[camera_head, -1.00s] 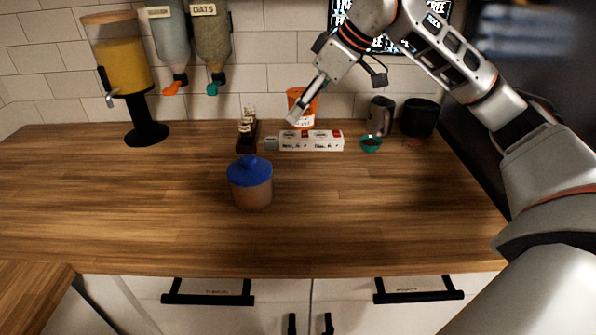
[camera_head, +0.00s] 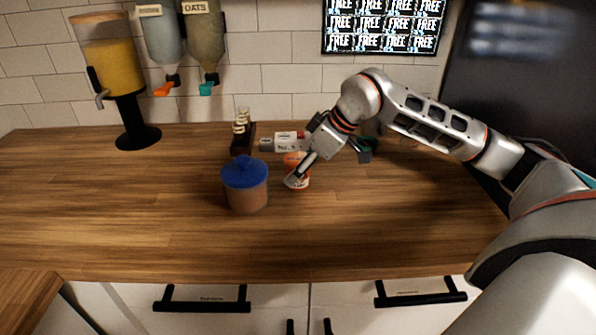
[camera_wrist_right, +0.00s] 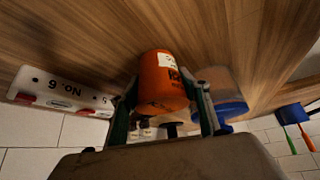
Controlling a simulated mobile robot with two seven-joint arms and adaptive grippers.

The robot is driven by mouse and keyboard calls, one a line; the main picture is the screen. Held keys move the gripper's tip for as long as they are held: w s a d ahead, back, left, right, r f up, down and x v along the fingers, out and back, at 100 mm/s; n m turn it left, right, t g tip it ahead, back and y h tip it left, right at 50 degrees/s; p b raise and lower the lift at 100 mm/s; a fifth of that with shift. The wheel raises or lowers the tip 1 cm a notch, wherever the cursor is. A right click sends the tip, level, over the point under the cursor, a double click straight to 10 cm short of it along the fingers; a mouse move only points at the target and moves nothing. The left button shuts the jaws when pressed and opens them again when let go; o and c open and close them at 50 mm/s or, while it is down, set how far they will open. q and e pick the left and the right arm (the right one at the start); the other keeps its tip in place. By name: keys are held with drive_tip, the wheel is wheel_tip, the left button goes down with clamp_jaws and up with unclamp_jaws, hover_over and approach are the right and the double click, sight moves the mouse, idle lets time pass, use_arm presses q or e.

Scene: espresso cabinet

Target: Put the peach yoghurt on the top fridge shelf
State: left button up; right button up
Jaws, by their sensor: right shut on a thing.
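The peach yoghurt is an orange tub (camera_head: 298,168) with a white label, low over the counter right of the blue-lidded jar. In the right wrist view the tub (camera_wrist_right: 163,80) sits between the two fingers. My right gripper (camera_head: 297,180) is shut on it, and one finger crosses the front of the tub in the head view. I cannot tell whether its base touches the wood. My left gripper is not in view. No open fridge shelf shows.
The blue-lidded jar (camera_head: 245,188) stands close left of the tub. A white box (camera_head: 288,141), a dark rack of small bottles (camera_head: 241,136) and a juice dispenser (camera_head: 131,100) stand behind. A tall dark panel (camera_head: 530,75) rises at the right. The front counter is clear.

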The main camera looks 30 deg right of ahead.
drive_tip(key=shift+f, duration=0.1)
drive_tip(key=shift+f, duration=0.2)
drive_tip(key=o, duration=1.2)
drive_tip(key=shift+o, duration=0.2)
drive_tip(key=shift+r, duration=0.1)
